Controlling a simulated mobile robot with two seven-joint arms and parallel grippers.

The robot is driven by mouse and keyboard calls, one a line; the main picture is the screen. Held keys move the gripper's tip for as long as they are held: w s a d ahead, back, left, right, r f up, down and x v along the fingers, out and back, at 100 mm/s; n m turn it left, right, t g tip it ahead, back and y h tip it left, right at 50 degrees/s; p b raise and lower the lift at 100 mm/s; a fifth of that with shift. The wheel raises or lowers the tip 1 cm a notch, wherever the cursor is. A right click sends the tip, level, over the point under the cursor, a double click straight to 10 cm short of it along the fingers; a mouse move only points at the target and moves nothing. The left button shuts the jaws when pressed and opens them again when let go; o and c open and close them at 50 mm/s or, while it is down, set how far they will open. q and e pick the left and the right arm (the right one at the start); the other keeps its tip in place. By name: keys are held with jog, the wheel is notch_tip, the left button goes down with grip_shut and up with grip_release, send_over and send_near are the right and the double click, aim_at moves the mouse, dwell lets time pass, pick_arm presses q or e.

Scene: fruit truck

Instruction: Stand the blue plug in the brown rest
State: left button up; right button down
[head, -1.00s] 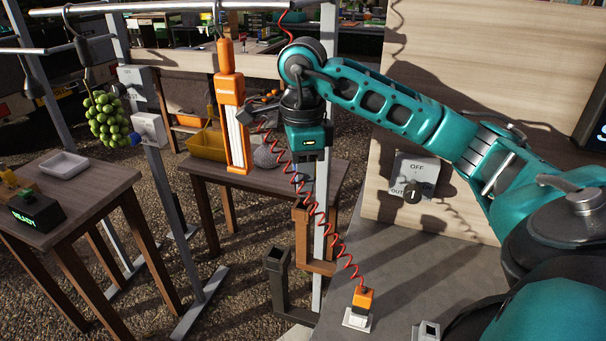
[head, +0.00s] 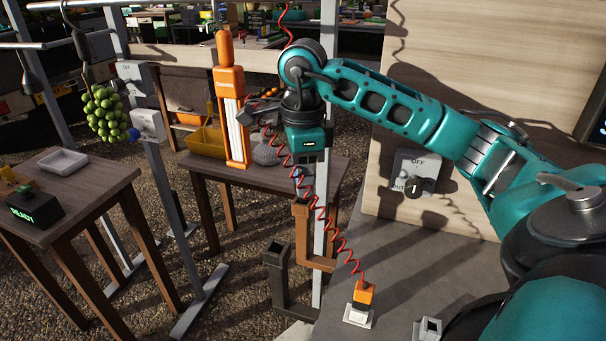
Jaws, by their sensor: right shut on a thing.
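My right gripper (head: 299,168) hangs from the arm that comes in from the right. Its teal body points down, and its fingers are small and hard to make out. A small blue patch just under the body looks like the blue plug (head: 297,173), held in the jaws. The brown rest (head: 315,263) is an L-shaped bracket at the grey post, below the gripper. The plug seems to be just above the rest's upright part in the picture; whether they touch I cannot tell. My left gripper is out of view.
A red coiled cable (head: 321,210) crosses in front of the gripper and rest to an orange plug (head: 364,292) on the grey counter (head: 400,262). A dark square tube (head: 277,268) stands left of the rest. An orange tool (head: 230,115) hangs left of the gripper.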

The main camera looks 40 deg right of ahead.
jog(key=shift+f+b, duration=0.7)
jog(key=shift+f, duration=0.35)
jog(key=c, duration=0.8)
grip_release()
jog(key=shift+r, duration=0.15)
